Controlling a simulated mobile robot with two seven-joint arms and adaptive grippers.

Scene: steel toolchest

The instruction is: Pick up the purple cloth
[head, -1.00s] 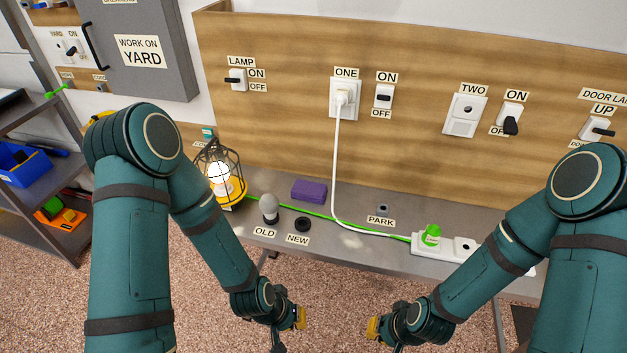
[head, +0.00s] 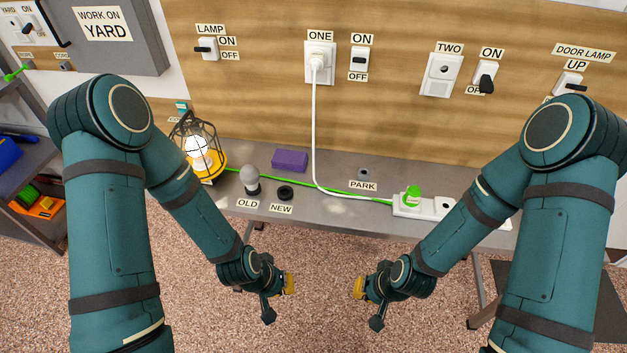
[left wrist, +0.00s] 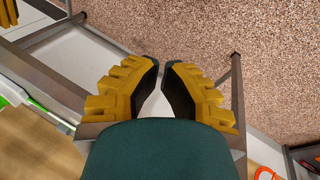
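The purple cloth (head: 289,159) is a small folded block lying on the grey bench, behind the round black NEW holder and right of the caged lamp. My left gripper (head: 289,284) is in front of the bench, over the floor and well apart from the cloth. In the left wrist view its two yellow fingers (left wrist: 161,75) stand apart with nothing between them. The cloth is not seen in that view. My right gripper (head: 360,288) is also in front of the bench, its yellow fingertips small and side-on, so its opening is unclear.
The lit caged lamp (head: 207,160), grey bulb (head: 250,178) and black holder (head: 285,193) stand near the cloth. A green cord (head: 335,188) and white cable (head: 315,130) run past it. A power strip (head: 425,206) lies at right. The bench front (head: 330,212) is fairly clear.

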